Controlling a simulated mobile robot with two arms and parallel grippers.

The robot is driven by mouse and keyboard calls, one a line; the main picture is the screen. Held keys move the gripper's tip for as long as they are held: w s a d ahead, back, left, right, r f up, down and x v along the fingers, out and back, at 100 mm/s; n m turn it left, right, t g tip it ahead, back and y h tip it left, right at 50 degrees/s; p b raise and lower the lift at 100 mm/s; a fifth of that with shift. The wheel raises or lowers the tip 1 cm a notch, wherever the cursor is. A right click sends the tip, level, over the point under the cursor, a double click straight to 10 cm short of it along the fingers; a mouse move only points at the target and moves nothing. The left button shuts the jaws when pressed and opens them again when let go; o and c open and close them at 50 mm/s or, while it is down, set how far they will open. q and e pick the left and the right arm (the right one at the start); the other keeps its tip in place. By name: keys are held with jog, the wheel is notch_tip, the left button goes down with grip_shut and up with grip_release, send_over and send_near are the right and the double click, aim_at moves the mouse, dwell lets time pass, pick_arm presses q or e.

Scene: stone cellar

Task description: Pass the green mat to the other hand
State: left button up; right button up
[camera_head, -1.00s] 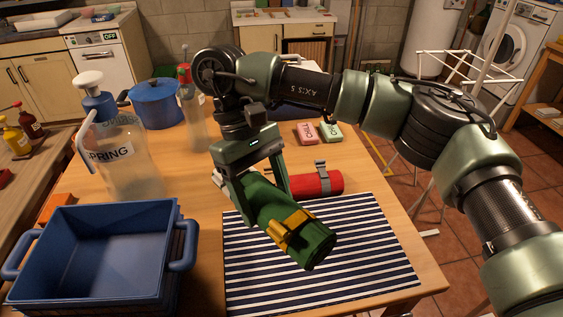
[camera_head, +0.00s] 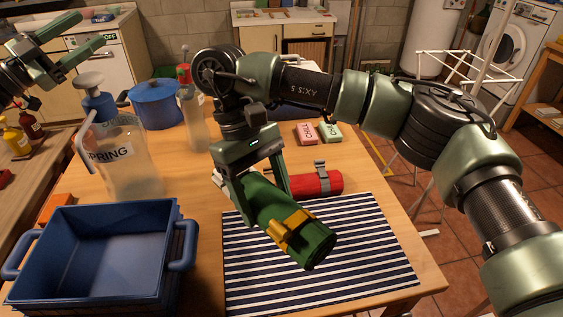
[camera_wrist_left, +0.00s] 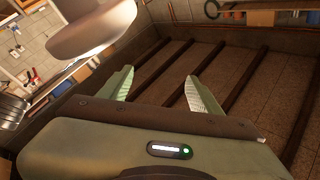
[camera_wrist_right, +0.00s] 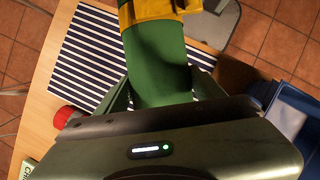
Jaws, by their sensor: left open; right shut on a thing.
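The green mat (camera_head: 292,226) is a rolled cylinder with a yellow strap and buckle. My right gripper (camera_head: 262,190) is shut on it near one end and holds it tilted above the table. In the right wrist view the mat (camera_wrist_right: 158,65) sits between the fingers, its strapped end pointing away. My left gripper (camera_head: 86,47) is in the upper left of the head view, open and empty, well apart from the mat. In the left wrist view its fingers (camera_wrist_left: 160,88) are spread with nothing between them.
A blue crate (camera_head: 182,240) stands at the front left. A striped cloth (camera_head: 350,270) lies below the mat, with a red roll (camera_head: 318,182) behind. A clear SPRING dispenser (camera_head: 128,175), blue pot (camera_head: 157,105) and bottle (camera_head: 194,120) stand between the two grippers.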

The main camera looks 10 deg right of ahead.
pick_arm(q)
jog(key=s+d+r+m+g+h, duration=0.25)
jog(key=d+r+m+g, duration=0.2)
jog(key=d, duration=0.25)
jog(key=s+d+r+m+g+h, duration=0.1)
jog(key=s+d+r+m+g, duration=0.3)
jog(key=d, duration=0.3)
jog(key=s+d+r+m+g+h, duration=0.1)
jog(key=s+d+r+m+g, duration=0.3)
jog(key=d, duration=0.3)
jog(key=s+d+r+m+g+y, duration=0.2)
jog(key=s+d+m+g, duration=0.4)
jog(key=d+m, duration=0.1)
pick_arm(e)
jog(key=shift+s+d+r, duration=0.1)
pick_arm(q)
jog(key=n+t+y, duration=0.5)
jog(key=n+y, duration=1.4)
jog(key=n, duration=0.6)
send_over(282, 226)
notch_tip(282, 226, down, 22)
notch_tip(282, 226, down, 12)
jog(key=shift+r, duration=0.2)
